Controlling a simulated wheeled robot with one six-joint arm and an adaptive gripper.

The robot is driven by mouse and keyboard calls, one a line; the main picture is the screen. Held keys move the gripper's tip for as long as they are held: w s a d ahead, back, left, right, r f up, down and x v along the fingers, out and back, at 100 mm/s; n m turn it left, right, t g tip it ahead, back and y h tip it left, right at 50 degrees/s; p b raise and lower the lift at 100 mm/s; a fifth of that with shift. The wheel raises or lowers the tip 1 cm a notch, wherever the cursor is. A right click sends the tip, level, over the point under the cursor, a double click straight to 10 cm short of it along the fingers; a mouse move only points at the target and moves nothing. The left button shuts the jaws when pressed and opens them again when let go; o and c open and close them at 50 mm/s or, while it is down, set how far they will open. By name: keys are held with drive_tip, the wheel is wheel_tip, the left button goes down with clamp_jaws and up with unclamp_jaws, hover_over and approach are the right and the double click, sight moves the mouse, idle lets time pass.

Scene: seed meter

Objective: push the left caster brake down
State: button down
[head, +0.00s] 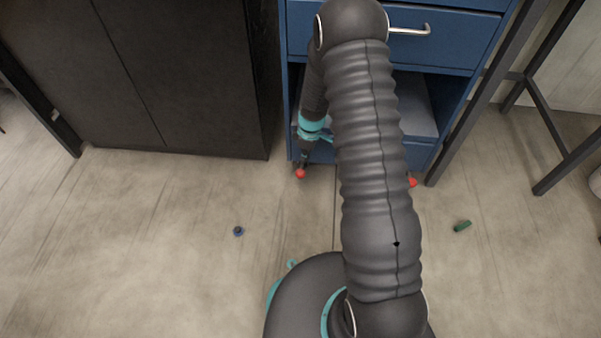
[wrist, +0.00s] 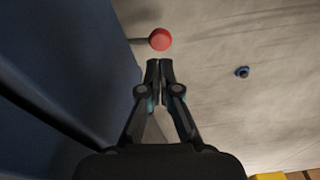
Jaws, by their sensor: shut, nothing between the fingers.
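The left caster brake has a round red end (head: 300,174) low at the front left corner of the blue cabinet (head: 450,35). In the wrist view the red end (wrist: 160,40) sits on a short dark stem, just beyond my fingertips. My gripper (wrist: 160,64) is shut and empty, its two fingertips together. In the head view my gripper (head: 304,160) is low in front of the cabinet, just above the red end. I cannot tell whether they touch. A second red end (head: 412,182) shows at the right, partly beside my arm. The casters are mostly hidden.
A dark cupboard (head: 130,80) stands to the left. A dark metal frame (head: 480,95) stands close on the right. A small blue piece (head: 238,231) and a green piece (head: 462,226) lie on the floor. The floor in front is otherwise clear.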

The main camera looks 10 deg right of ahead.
sight(303, 172)
drive_tip(key=shift+f, duration=0.1)
drive_tip(key=shift+w+a+f+b, duration=0.15)
drive_tip(key=shift+f+b, duration=0.55)
drive_tip(key=shift+f, duration=1)
drive_tip(key=shift+a+f+b, duration=0.2)
drive_tip(key=shift+f+b, duration=0.45)
drive_tip(key=shift+f, duration=1)
wheel_tip(303, 172, down, 2)
drive_tip(key=shift+f+b, duration=0.1)
drive_tip(key=shift+b, duration=0.5)
drive_tip(key=shift+f, duration=1.15)
drive_tip(key=shift+d, duration=0.1)
